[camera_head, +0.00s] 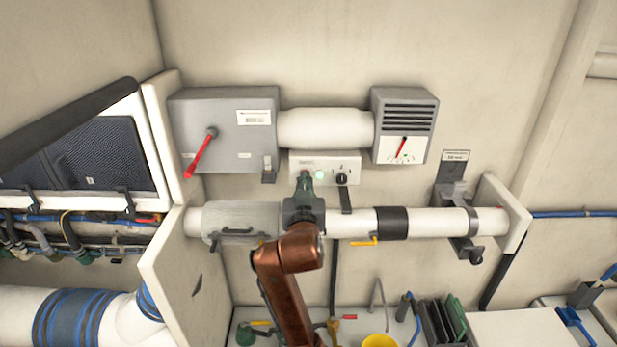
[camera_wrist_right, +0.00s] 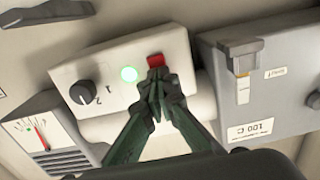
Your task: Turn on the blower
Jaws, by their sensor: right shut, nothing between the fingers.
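The blower is on the wall, with a grey box (camera_head: 225,130), a white cylinder (camera_head: 325,128) and a grey vent housing (camera_head: 405,115). Below the cylinder is a white control panel (camera_head: 325,160) with a black knob (camera_head: 341,179) and a glowing green lamp (camera_head: 320,174). The right wrist view shows the knob (camera_wrist_right: 83,92), the lit lamp (camera_wrist_right: 129,74) and a red switch (camera_wrist_right: 155,60). My right gripper (camera_head: 305,180) is shut and empty. Its fingertips (camera_wrist_right: 156,78) overlap the red switch's lower edge; I cannot tell whether they touch. My left gripper is out of view.
A red lever (camera_head: 200,153) is on the grey box, and a gauge (camera_head: 402,149) with a red needle is under the vent slats. A shelf with several items is lower down.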

